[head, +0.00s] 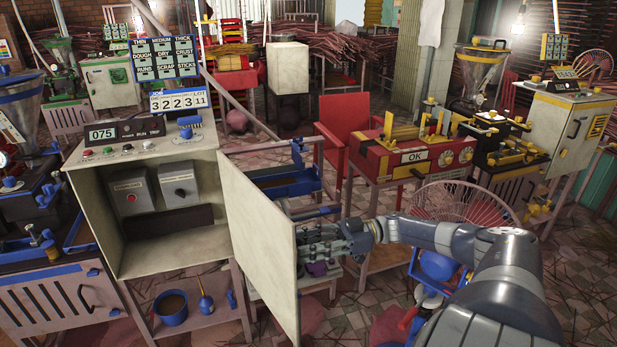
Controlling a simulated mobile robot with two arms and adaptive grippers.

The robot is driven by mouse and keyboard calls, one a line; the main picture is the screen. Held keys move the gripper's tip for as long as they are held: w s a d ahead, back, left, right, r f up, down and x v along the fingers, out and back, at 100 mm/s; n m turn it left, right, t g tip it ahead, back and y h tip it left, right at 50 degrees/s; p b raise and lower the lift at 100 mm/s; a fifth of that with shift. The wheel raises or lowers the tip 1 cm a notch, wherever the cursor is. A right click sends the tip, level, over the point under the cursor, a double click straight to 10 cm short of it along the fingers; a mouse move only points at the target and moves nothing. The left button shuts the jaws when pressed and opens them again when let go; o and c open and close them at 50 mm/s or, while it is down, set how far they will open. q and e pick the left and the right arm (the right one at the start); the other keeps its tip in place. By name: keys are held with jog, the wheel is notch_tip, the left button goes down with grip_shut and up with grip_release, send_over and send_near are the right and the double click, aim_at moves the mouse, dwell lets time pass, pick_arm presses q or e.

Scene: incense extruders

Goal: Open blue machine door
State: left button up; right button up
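The blue machine's control cabinet (110,210) stands at the left, with a display and buttons on its top. Its pale door (258,240) is hinged on the right side and stands wide open, swung toward me. Inside are two grey switch boxes (128,192). My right gripper (312,245) is at the right of the door, close to its outer face near the free edge. The door's edge hides part of it, so I cannot tell whether it touches or whether its fingers are apart. My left gripper is not in view.
A blue bucket (172,308) sits below the cabinet. Some tiled floor shows at the lower right.

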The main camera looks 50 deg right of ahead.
jog(key=shift+d+f, duration=0.1)
jog(key=v, duration=1.1)
jog(key=shift+s+d, duration=0.25)
jog(key=shift+d, duration=0.1)
dwell(0.4)
